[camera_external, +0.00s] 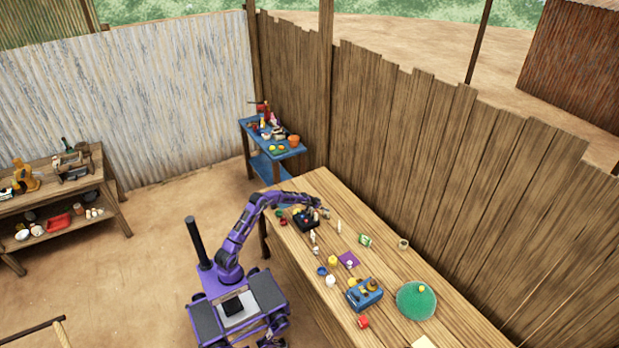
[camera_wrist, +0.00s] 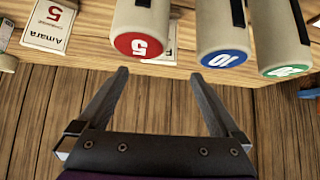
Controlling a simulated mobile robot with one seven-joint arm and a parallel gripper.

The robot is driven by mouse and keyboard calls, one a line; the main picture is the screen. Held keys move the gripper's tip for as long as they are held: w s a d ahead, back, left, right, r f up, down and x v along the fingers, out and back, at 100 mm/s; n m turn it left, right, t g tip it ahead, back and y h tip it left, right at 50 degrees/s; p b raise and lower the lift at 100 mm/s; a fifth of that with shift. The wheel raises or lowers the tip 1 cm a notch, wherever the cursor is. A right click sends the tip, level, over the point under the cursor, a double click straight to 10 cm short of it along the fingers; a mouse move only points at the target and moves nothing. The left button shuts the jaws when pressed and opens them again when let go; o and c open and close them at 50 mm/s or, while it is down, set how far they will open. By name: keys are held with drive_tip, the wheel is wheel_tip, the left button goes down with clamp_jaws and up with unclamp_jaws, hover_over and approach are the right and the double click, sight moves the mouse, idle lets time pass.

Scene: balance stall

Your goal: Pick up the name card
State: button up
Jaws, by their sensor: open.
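A white name card (camera_wrist: 50,24) reading "Amara", with a red "5" panel, shows at the upper left of the wrist view, upside down in the picture. A second white card (camera_wrist: 167,52) is mostly hidden behind a pale cylinder with a red "5" end (camera_wrist: 140,28). My gripper (camera_wrist: 158,75) is open and empty; its fingertips point toward the second card and the red-ended cylinder. The Amara card is left of the left finger, apart from it. In the external view my gripper (camera_external: 318,206) is over the far part of the long table; I cannot make out the Amara card there.
Cylinders with a blue "10" end (camera_wrist: 223,30) and a green end (camera_wrist: 282,40) stand close by on the right. The long table (camera_external: 385,285) holds a dark box (camera_external: 304,218), a blue holder (camera_external: 364,293) and a green disc (camera_external: 416,301). A plank fence (camera_external: 440,130) runs behind it.

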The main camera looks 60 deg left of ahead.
sight(326, 213)
drive_tip(key=x, duration=0.4)
drive_tip(key=shift+d+f, duration=0.15)
drive_tip(key=shift+f, duration=0.35)
drive_tip(key=shift+w+f, duration=0.35)
drive_tip(key=shift+c, duration=0.3)
clamp_jaws()
